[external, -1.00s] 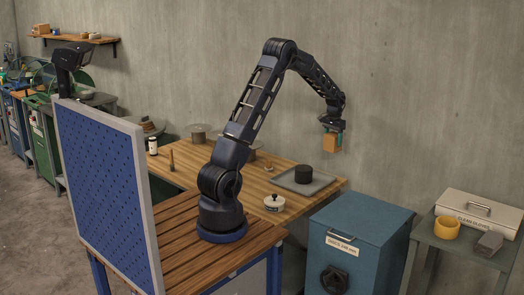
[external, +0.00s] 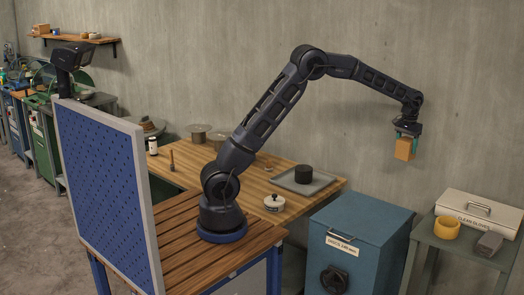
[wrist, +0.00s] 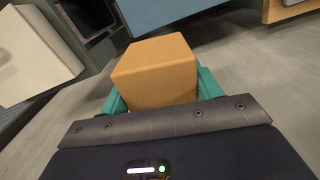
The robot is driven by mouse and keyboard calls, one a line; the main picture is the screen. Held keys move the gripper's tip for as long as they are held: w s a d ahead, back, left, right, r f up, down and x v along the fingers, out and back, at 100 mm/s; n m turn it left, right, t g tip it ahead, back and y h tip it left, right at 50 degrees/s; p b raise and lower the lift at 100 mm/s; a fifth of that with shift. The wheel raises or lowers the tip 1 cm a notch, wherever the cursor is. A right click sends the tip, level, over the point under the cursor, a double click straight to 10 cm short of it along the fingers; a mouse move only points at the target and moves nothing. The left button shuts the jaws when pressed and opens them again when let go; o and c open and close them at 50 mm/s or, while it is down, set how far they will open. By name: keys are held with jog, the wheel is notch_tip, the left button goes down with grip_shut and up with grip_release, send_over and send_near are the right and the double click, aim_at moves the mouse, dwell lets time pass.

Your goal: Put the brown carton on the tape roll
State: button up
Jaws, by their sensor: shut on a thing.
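The brown carton (external: 404,149) is held in my gripper (external: 408,136) in the air, right of the wooden table and above the gap behind the blue cabinet. In the wrist view the carton (wrist: 157,72) sits between the teal fingers of my gripper (wrist: 162,92), which are shut on its sides. The tape roll is most likely the yellow ring (external: 446,228) on the grey side table at the right. It stands below and to the right of the carton, well apart from it.
A white glove box (external: 478,212) and a grey block (external: 489,244) share the side table (external: 462,247) with the yellow ring. A blue cabinet (external: 361,225) stands left of it.

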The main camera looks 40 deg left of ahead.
jog(key=s+d+r+n, duration=0.1)
jog(key=s+d+r, duration=0.3)
jog(key=s+d, duration=0.55)
jog(key=s+d+r, duration=0.4)
jog(key=s+d, duration=0.4)
jog(key=d, duration=0.3)
jog(key=s+d+r+n, duration=0.1)
jog(key=s+d+r, duration=0.3)
jog(key=s+d, duration=0.55)
send_over(448, 222)
notch_tip(448, 222, down, 20)
jog(key=o, duration=1.1)
jog(key=shift+f, duration=0.15)
